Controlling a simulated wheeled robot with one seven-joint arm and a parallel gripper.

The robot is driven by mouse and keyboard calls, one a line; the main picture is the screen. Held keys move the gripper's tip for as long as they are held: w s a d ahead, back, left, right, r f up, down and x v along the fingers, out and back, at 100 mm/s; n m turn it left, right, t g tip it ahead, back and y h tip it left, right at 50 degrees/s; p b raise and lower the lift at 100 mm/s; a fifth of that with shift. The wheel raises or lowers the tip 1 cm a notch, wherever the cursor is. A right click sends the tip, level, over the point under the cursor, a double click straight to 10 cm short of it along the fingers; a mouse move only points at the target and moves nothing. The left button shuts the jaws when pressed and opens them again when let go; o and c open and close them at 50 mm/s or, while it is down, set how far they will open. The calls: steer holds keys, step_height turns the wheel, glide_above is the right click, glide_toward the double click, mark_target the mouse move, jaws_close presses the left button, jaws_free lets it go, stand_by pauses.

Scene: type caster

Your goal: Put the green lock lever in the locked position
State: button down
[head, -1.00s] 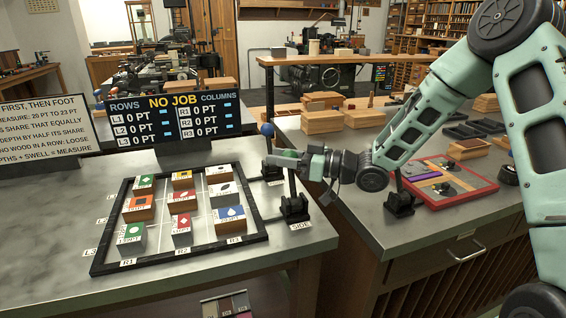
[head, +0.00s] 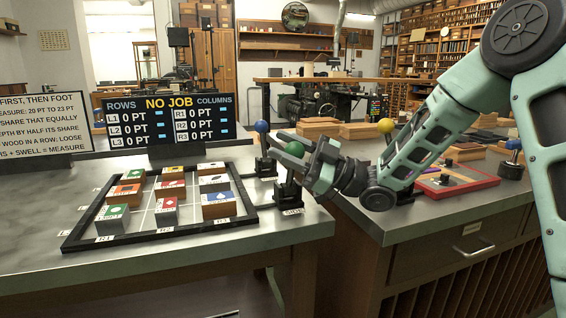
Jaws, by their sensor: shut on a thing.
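The green lock lever has a green ball knob (head: 294,150) above a dark base (head: 287,192) at the right side of the frame, near the table's edge. Its stem looks roughly upright. My gripper (head: 291,146) comes in from the right and is shut on the knob, with the finger ends around it. The knob partly hides the fingers, so the exact contact is hard to see. A label on the table, seemingly reading SIDE (head: 292,212), lies in front of the base.
A blue-knobbed lever (head: 262,126) stands just behind and left of the green one. The dark frame (head: 160,238) holds several marked blocks. A scoreboard (head: 170,118) reads NO JOB. A yellow knob (head: 385,126) and a red tray (head: 462,190) are on the right bench.

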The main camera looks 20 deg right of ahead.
steer(key=shift+s+f+n+g+y+b, duration=0.3)
steer(key=shift+s+n+y+b, duration=0.15)
steer(key=shift+n+b, duration=0.2)
steer(key=c, duration=0.9)
jaws_free()
steer(key=shift+s, duration=0.1)
steer(key=shift+r, duration=0.1)
step_height(320, 180, up, 10)
steer(key=shift+p, duration=0.85)
